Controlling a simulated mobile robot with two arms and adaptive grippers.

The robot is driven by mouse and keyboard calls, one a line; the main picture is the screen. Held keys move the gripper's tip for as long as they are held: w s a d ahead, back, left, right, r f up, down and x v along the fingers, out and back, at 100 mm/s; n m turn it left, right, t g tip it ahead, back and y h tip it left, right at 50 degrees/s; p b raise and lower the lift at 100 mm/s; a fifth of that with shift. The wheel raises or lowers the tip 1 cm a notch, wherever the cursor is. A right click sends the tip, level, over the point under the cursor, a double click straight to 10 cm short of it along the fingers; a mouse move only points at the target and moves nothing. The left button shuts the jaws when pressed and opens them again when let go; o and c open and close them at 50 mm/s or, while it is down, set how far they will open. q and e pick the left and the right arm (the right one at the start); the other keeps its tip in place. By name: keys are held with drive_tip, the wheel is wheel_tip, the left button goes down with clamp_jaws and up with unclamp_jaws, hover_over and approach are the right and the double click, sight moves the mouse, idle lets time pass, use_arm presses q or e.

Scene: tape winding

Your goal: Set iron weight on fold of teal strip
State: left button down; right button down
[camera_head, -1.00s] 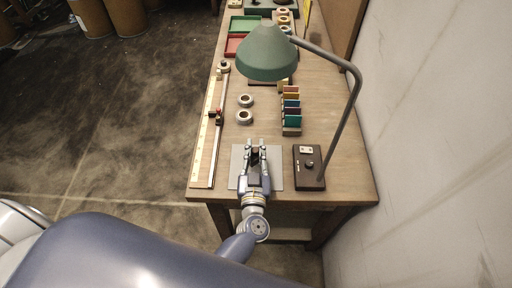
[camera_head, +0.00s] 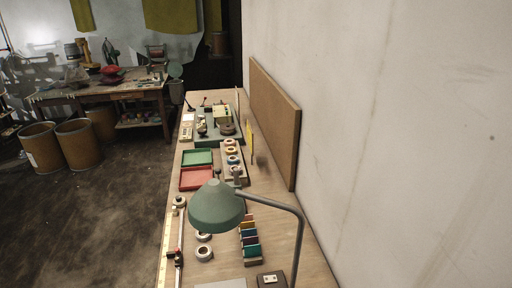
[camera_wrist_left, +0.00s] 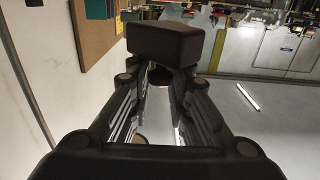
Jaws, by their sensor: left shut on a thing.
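In the left wrist view my left gripper (camera_wrist_left: 161,78) is shut on a dark block, which I take to be the iron weight (camera_wrist_left: 165,42). The block lies across the fingertips, with a dark round part between them. A folded teal strip cannot be made out in either view. A teal piece (camera_head: 251,251) stands at the near end of a row of coloured pieces in the head view. The grey mat (camera_head: 221,284) is cut off at the bottom edge. Neither gripper shows in the head view.
Tape rolls (camera_head: 204,253) lie left of the coloured pieces, near a long ruler (camera_head: 167,250). Red (camera_head: 197,178) and green (camera_head: 197,158) trays sit farther back. A wall bounds the right side.

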use_arm(q)
drive_tip(key=shift+w+a+r+h+b, duration=0.2)
drive_tip(key=shift+w+r+h+b, duration=0.1)
drive_tip(key=shift+w+r+b, duration=0.25)
drive_tip(key=a+r+m+h+b, duration=0.3)
drive_tip(key=r+b, duration=0.3)
drive_tip(key=r, duration=0.5)
drive_tip(key=shift+w+r+t+h, duration=0.2)
drive_tip(key=shift+w+t+h, duration=0.15)
drive_tip(key=shift+h, duration=0.35)
drive_tip(key=shift+w+a, duration=0.1)
